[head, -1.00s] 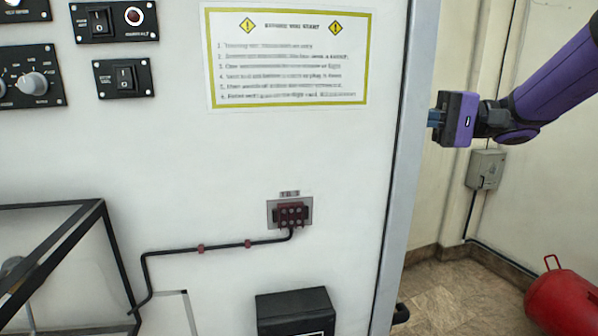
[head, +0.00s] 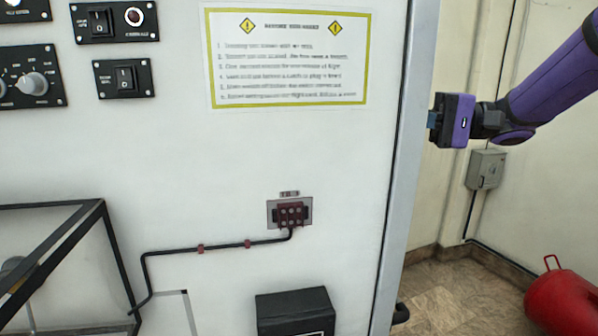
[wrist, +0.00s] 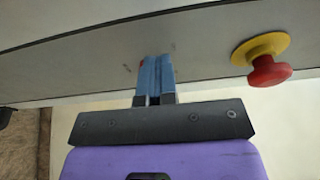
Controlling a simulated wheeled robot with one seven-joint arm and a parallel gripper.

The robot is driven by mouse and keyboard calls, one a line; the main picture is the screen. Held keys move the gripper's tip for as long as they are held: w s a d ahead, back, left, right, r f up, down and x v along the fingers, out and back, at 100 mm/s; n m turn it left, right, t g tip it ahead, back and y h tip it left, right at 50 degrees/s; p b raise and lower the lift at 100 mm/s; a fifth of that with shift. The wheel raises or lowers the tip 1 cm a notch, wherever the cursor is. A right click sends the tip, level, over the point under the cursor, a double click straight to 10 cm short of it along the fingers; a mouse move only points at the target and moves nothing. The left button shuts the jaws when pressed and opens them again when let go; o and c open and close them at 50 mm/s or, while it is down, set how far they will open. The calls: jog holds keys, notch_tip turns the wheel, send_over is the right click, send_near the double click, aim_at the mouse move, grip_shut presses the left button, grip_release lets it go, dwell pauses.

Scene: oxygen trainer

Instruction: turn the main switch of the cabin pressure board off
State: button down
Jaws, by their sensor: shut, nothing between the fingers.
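My gripper (head: 433,119) is at the right edge of the white panel in the head view, beside its grey frame and well to the right of the switches. In the wrist view its blue fingers (wrist: 155,78) are together and empty, in front of a grey edge surface. Two black rocker switch plates are at the upper left of the head view: an upper one with a round lamp (head: 115,20) and a lower one (head: 124,78). Their labels are too small to read surely, so I cannot tell which, if either, is the main switch.
A red push button on a yellow base (wrist: 265,68) is right of the fingers in the wrist view. A notice sheet (head: 288,98), a knob plate (head: 30,78), a terminal block (head: 290,214) and a black box (head: 296,312) are on the panel. A red cylinder (head: 562,298) lies at right.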

jog(key=shift+f, duration=1.05)
dwell(0.5)
jog(key=d, duration=0.6)
jog(key=shift+w, duration=0.25)
jog(key=shift+f, duration=0.1)
dwell(0.3)
jog(key=a+r+m+h, duration=0.1)
jog(key=a+r+m, duration=0.3)
jog(key=a+m, duration=0.1)
jog(key=shift+s+a+g, duration=0.2)
jog(key=shift+a+g, duration=0.2)
dwell(0.7)
